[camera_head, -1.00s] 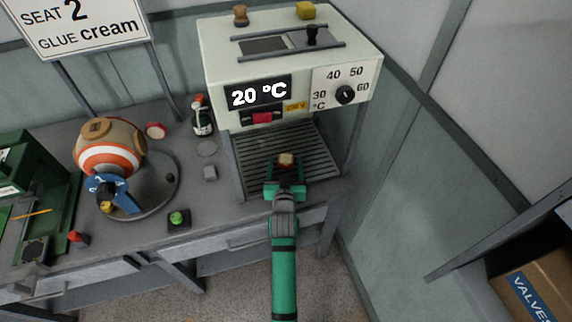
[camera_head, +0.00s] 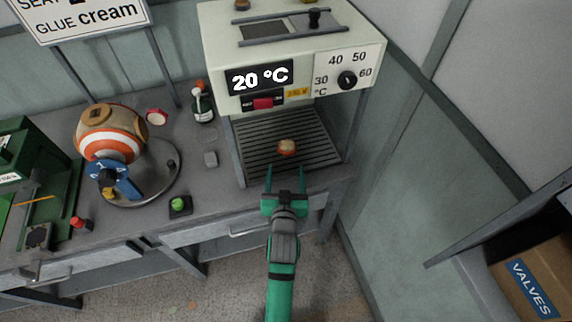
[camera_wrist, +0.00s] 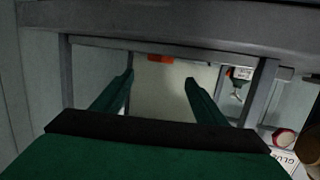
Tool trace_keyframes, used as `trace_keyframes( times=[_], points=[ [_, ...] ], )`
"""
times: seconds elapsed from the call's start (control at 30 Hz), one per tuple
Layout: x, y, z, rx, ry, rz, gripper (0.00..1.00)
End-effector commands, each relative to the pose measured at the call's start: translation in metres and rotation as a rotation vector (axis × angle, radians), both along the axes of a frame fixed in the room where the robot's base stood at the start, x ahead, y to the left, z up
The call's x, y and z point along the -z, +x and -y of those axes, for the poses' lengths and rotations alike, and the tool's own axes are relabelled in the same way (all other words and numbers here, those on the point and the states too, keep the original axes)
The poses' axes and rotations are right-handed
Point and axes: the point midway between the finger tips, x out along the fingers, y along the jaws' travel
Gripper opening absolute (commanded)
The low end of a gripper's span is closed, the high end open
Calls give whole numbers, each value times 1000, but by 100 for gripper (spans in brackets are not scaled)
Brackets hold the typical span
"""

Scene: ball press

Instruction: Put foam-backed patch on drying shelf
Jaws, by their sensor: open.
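The foam-backed patch (camera_head: 287,148), a small tan and reddish piece, rests on the slatted drying shelf (camera_head: 262,158) under the cream-coloured heater housing. My green gripper (camera_head: 286,178) is open and empty at the shelf's front edge, apart from the patch. In the wrist view my two open fingers (camera_wrist: 158,84) have nothing between them, and I cannot make out the patch there.
The heater (camera_head: 290,60) reads 20 °C and overhangs the shelf on posts. To the left are a striped ball (camera_head: 110,140) on a round stand, a bottle (camera_head: 202,103) and a green button (camera_head: 179,204). A box labelled VALVES (camera_head: 530,285) sits at lower right.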

Motion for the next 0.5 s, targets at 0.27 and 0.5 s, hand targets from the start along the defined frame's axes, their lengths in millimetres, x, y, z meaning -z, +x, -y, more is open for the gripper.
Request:
trace_keyframes(
  times=[0.27, 0.5],
  points=[
    [7, -28, -4, 3, 12, -4, 66],
    [36, -107, -13, 21, 49, -13, 66]
  ],
)
